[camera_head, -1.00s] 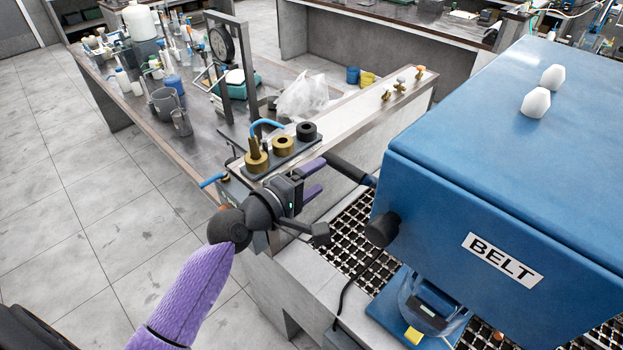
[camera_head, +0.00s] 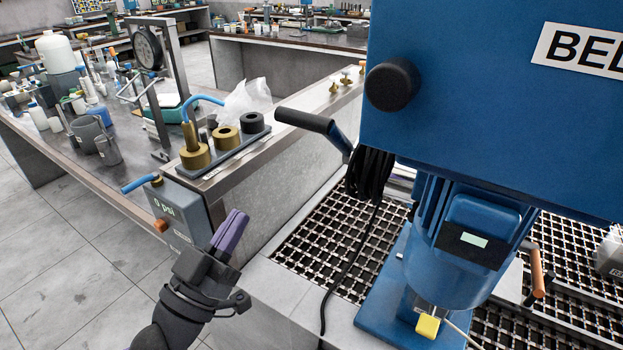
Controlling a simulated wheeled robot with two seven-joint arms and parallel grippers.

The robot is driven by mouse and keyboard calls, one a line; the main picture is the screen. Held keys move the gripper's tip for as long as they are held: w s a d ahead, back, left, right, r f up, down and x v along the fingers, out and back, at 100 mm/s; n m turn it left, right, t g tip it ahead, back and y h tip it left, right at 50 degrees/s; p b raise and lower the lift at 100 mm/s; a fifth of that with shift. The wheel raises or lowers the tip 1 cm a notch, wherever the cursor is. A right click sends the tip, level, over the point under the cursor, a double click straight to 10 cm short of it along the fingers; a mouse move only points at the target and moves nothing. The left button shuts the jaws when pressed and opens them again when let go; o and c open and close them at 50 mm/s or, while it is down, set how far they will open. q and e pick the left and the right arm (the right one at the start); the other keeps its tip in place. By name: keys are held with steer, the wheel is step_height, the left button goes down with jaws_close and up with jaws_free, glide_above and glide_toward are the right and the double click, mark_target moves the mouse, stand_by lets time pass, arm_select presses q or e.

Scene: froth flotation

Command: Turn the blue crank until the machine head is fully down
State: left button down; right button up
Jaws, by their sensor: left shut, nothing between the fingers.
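The blue machine's head (camera_head: 470,130) fills the upper right, with part of a BELT label showing. A crank with a black grip (camera_head: 305,121) and a short blue arm (camera_head: 340,141) sticks out to the left of the head; its inner end is hidden behind the head. My left gripper (camera_head: 234,226), with purple fingers, is shut and empty. My right gripper is not in view.
A black cable (camera_head: 347,262) hangs over the metal grating (camera_head: 322,245). A black knob (camera_head: 392,85) juts from the head.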

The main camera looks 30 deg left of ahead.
mark_target(294, 118)
arm_select(q)
steer(key=p+x, duration=0.2)
steer(key=x, duration=0.4)
steer(key=p+x, duration=0.2)
steer(key=x, duration=0.5)
steer(key=shift+r, duration=0.35)
steer(key=shift+w+r, duration=0.1)
steer(key=shift+w, duration=0.25)
steer(key=shift+r+p, duration=0.1)
steer(key=shift+p, duration=0.3)
steer(key=r+p, duration=0.1)
steer(key=p, duration=0.2)
steer(key=r+g+p, duration=0.1)
steer(key=p, duration=0.2)
steer(key=shift+w+r, duration=0.15)
steer(key=shift+w, duration=0.25)
steer(key=shift+f, duration=0.35)
